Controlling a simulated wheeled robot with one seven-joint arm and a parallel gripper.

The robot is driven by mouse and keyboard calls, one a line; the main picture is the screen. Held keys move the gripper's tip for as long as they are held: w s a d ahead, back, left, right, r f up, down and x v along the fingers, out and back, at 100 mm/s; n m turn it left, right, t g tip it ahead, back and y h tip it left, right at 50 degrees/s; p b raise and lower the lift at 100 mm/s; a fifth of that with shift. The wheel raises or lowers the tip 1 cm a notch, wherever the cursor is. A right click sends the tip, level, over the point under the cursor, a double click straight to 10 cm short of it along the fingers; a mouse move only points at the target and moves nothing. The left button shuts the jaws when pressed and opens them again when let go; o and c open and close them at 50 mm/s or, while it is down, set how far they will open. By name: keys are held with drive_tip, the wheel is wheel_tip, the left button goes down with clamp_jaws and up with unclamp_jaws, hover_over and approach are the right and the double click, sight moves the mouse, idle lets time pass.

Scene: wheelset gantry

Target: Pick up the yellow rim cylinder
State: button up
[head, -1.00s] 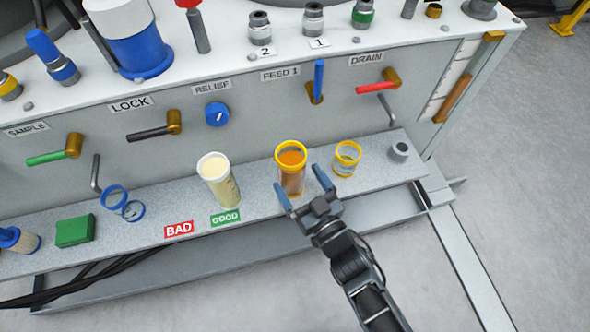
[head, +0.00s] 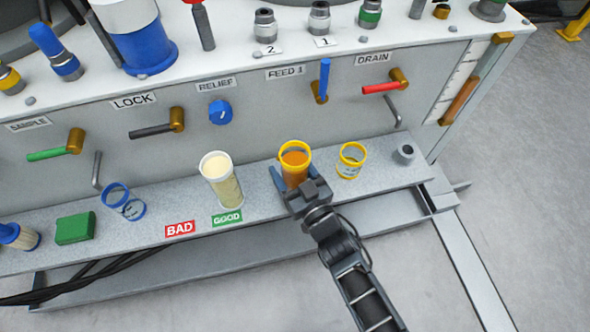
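A clear cylinder with a yellow rim and orange contents (head: 295,159) stands upright on the grey ledge. A second, smaller clear cylinder with a yellow rim (head: 351,161) stands to its right and looks empty. My gripper (head: 294,172) is at the orange-filled cylinder, with its left finger along the near left side of it. The wrist hides the cylinder's lower part. The right finger is mostly hidden, so I cannot tell whether the fingers press on it.
A white-rimmed cylinder with pale contents (head: 221,181) stands to the left, behind the GOOD label (head: 227,218). A blue-rimmed clear cylinder (head: 124,202) and a green block (head: 75,229) are farther left. The panel's FEED 1 lever (head: 323,82) and DRAIN lever (head: 384,85) stick out above.

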drive_tip(key=c, duration=0.6)
drive_tip(key=shift+r, duration=0.1)
